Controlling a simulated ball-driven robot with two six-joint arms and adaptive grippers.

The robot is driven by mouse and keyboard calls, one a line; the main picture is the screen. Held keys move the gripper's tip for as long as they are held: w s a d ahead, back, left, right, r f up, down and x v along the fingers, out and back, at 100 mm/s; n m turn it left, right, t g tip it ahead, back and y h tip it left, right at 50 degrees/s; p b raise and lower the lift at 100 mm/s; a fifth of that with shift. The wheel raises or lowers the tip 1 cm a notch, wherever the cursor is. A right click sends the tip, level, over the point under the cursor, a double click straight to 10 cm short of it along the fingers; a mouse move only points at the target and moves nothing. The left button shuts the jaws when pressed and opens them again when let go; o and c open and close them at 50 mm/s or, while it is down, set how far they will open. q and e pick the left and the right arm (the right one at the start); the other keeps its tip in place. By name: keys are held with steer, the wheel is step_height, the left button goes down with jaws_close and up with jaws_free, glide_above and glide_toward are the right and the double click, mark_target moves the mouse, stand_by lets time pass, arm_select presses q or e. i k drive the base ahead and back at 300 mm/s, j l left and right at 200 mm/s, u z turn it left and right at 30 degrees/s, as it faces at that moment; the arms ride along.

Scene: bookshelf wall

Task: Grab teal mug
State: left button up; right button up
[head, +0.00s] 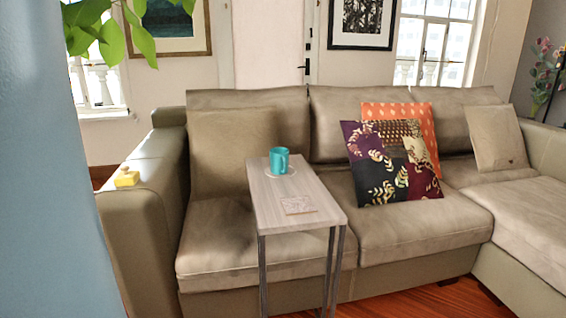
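A teal mug (279,160) stands upright toward the far end of a narrow side table (283,190). It appears to stand on a pale round saucer or coaster (280,173). The mug is in plain sight, with nothing in front of it. Neither of my grippers shows in the head view.
A flat patterned square (298,205) lies on the table nearer to me. A beige sofa (410,235) stands behind and around the table, with patterned cushions (395,165). A yellow object (127,178) sits on its left arm. A blue surface (45,180) blocks the left side.

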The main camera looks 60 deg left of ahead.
mark_target(278, 157)
steer(key=u, duration=1.9)
steer(key=i+u, duration=0.1)
